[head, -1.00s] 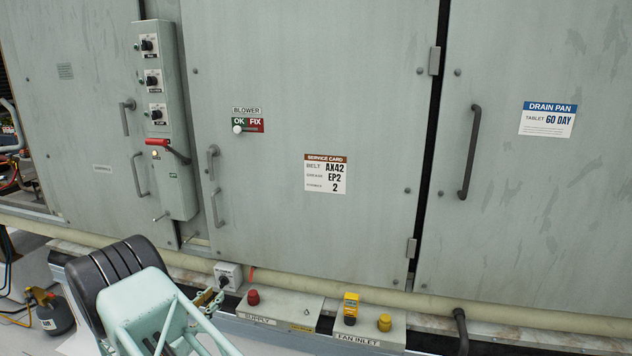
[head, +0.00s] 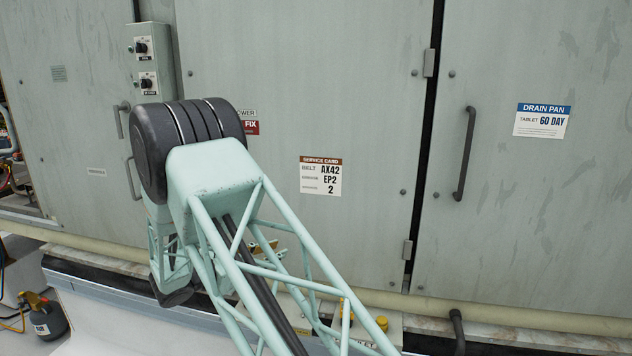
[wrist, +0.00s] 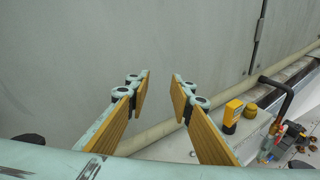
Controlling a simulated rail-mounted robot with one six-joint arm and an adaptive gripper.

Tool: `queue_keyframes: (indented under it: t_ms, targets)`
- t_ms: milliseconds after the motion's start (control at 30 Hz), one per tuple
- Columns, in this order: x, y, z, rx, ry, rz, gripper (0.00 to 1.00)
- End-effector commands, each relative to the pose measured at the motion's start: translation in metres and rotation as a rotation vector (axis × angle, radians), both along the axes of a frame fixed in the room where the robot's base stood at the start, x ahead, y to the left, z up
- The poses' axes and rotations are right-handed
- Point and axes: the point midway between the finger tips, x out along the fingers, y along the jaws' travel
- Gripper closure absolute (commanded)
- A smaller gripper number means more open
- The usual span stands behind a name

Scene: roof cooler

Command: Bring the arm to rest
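My gripper (wrist: 161,80) is open and empty in the wrist view. Its two yellow-padded fingers stand apart, with only the grey cabinet wall and a pale pipe behind the gap. The gripper is mostly hidden behind the arm's lattice there; only a bit of yellow shows.
Grey cabinet doors (head: 380,60) fill the back. A yellow device (wrist: 232,115) and a yellow knob (wrist: 251,110) sit right of the fingers. A pale pipe (head: 540,317) runs along the base. A dark bottle (head: 48,318) stands at lower left.

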Motion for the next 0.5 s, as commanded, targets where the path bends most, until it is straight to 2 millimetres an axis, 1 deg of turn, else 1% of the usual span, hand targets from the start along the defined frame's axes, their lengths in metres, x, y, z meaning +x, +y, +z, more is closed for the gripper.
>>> queue_keyframes:
  t_ms: [33, 100, 267, 500]
  targets:
    - [-0.002, -0.013, 0.01, 0.015, 0.0, -0.021, 0.79]
    - [-0.004, -0.029, 0.022, 0.034, 0.0, -0.048, 0.79]
    - [-0.012, -0.067, 0.046, 0.079, 0.004, -0.112, 0.79]
    - [-0.03, -0.121, 0.08, 0.148, 0.005, -0.203, 0.79]
